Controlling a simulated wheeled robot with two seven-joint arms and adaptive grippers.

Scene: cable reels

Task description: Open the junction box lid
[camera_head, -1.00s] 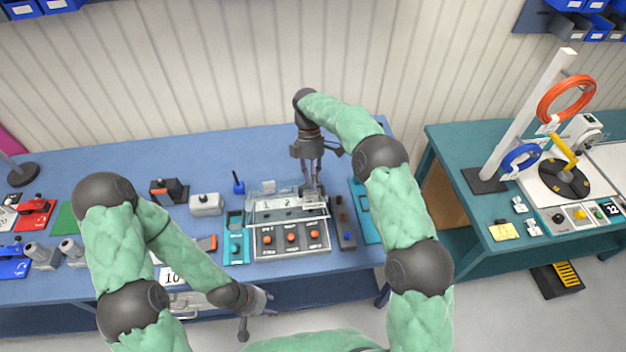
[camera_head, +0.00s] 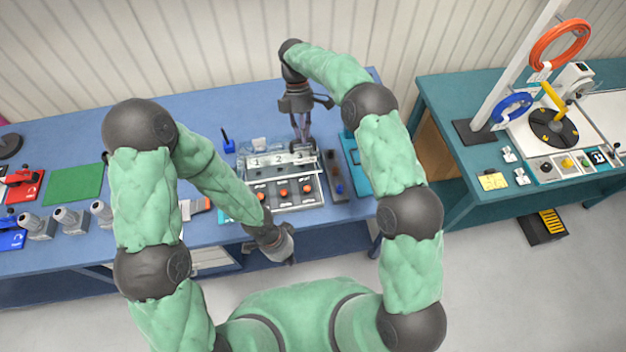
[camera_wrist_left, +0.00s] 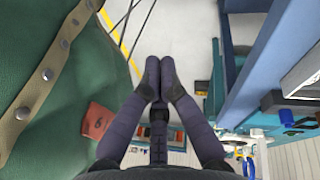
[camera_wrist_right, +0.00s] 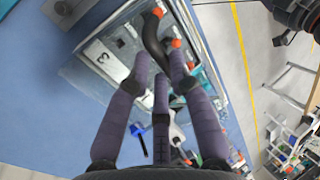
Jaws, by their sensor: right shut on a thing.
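The junction box (camera_head: 312,195) is on the blue table in front of me, with orange knobs along its near part and a strip marked 1, 2, 3 behind them. A clear lid (camera_head: 250,162) shows over its back part; I cannot tell its exact angle. My right gripper (camera_head: 302,138) reaches down at the box's back right. In the right wrist view its fingers (camera_wrist_right: 159,62) are a little apart, with a dark curved piece (camera_wrist_right: 153,38) between them at the box. My left gripper (camera_head: 291,259) is in front of the table edge, its fingertips together and empty (camera_wrist_left: 159,70).
A tray (camera_head: 338,178) with small parts lies just right of the box. A green mat (camera_head: 74,184) and grey fittings (camera_head: 68,217) are at the left. A teal table (camera_head: 450,165) with cable reels stands to the right, across a gap.

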